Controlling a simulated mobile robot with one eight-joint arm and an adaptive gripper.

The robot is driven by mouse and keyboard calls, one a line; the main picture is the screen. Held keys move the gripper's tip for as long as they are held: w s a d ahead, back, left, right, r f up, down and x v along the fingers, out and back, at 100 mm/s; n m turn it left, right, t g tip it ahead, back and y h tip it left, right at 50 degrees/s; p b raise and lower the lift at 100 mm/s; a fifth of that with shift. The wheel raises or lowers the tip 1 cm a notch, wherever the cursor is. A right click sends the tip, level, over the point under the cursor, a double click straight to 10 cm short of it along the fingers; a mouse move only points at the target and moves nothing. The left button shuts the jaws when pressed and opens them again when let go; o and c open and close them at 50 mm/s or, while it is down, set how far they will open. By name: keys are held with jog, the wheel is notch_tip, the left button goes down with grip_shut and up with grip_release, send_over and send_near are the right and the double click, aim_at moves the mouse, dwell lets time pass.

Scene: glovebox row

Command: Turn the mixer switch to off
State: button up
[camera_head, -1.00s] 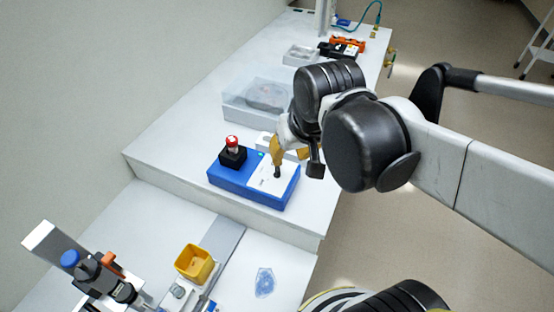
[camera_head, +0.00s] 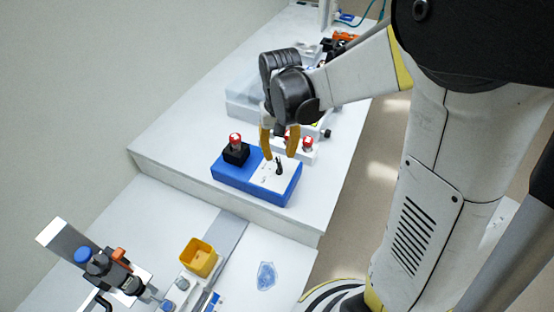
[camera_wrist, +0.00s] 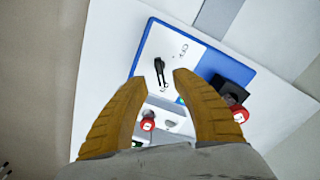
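The mixer is a blue box (camera_head: 229,181) with a white top panel on the bench. It also shows in the wrist view (camera_wrist: 225,57). Its switch is a small black lever (camera_head: 279,167) on the white panel; in the wrist view the lever (camera_wrist: 159,72) lies between and beyond my fingertips, near markings too small to read surely. My gripper (camera_head: 279,156), with yellow-brown fingers, is open and empty just above and behind the switch, apart from it. In the wrist view the fingers (camera_wrist: 168,84) stand wide apart.
A red button on a black block (camera_head: 235,151) stands at the mixer's left end. Another red-topped item (camera_head: 308,144) is close behind my gripper. A clear-lidded box (camera_head: 240,96) lies farther back. A yellow bin (camera_head: 198,258) sits on the lower bench in front.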

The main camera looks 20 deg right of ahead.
aim_at(279, 162)
notch_tip(279, 162, down, 4)
jog(key=shift+f+b, duration=0.1)
jog(key=shift+b, duration=0.4)
grip_shut()
jog(key=shift+n, duration=0.3)
jog(key=n, duration=0.3)
jog(key=shift+n, duration=1.8)
